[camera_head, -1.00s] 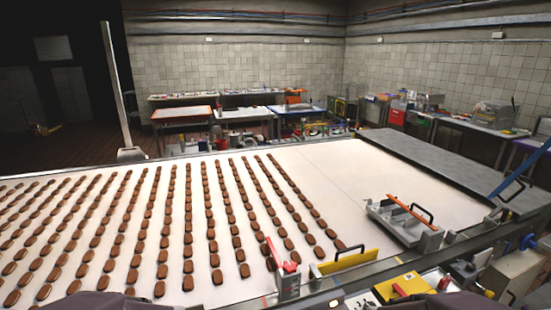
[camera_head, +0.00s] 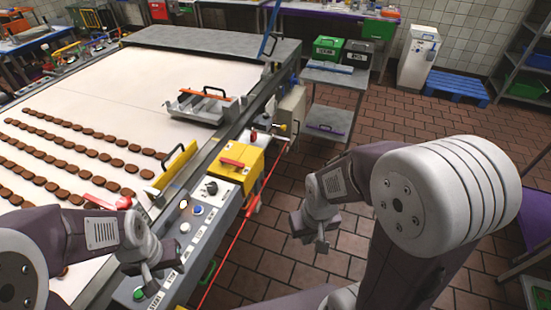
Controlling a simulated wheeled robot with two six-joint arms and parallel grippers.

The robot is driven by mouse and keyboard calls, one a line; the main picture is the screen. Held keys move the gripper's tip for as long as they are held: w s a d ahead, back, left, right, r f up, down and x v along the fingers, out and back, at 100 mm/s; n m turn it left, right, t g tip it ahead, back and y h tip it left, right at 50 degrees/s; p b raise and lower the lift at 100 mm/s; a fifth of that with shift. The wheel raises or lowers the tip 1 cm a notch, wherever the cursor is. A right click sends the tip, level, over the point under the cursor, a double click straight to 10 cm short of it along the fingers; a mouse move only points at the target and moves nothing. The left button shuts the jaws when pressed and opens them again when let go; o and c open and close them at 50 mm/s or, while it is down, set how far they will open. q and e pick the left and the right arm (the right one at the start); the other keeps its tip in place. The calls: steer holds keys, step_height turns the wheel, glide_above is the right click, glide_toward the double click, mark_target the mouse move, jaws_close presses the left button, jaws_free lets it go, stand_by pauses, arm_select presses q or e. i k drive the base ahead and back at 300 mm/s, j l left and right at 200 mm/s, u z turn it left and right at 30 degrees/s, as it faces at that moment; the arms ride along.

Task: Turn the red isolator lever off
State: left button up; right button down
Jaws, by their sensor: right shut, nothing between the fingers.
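My right gripper (camera_head: 310,240) is shut and empty over the floor, to the right of the panel and apart from the lever.
A grey control panel (camera_head: 185,240) with knobs and buttons runs along the conveyor (camera_head: 120,90), which carries rows of brown biscuits. A red rail (camera_head: 238,225) runs beside the panel. The tiled floor (camera_head: 280,190) between is clear.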

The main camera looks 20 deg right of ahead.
mark_target(231, 162)
steer(key=i+l, duration=0.95)
steer(key=j+u, duration=0.05)
